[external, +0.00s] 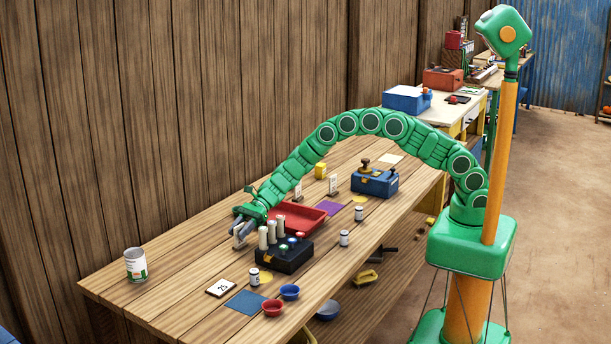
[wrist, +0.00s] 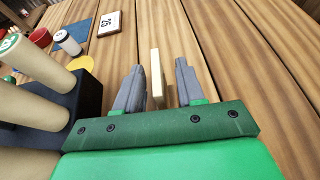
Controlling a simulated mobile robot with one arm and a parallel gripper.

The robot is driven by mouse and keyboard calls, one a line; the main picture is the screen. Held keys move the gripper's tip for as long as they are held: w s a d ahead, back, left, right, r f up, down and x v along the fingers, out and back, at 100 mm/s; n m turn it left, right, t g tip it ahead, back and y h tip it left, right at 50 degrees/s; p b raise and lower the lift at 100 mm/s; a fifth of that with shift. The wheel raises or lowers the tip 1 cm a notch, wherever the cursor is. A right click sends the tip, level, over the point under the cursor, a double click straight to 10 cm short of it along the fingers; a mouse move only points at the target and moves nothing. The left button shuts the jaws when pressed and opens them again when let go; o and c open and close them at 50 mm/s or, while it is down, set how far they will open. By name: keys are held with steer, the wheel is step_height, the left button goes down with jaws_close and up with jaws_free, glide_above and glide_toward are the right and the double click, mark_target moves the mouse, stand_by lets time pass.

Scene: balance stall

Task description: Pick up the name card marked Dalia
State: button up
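My gripper (external: 240,233) is low over the near left part of the wooden table, just left of the black block with pegs. In the wrist view, my gripper (wrist: 160,66) has its fingers apart. A thin cream card-like piece (wrist: 157,80) stands upright between them, seen edge-on, with a gap visible on each side. Its face and any name on it are hidden, so I cannot tell whether it is Dalia's. Two small white upright cards, one at the left (external: 298,190) and one at the right (external: 333,183), stand farther back; their writing is too small to read.
The black block (external: 284,256) with tall cream pegs stands close beside my gripper. A red tray (external: 303,216) lies behind it. A card marked 25 (external: 221,288) lies flat, near a blue square (external: 245,303) and two bowls. A can (external: 136,265) stands at the left end.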

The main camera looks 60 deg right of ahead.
steer(key=shift+x, duration=1.2)
jaws_close()
steer(key=shift+r, duration=0.1)
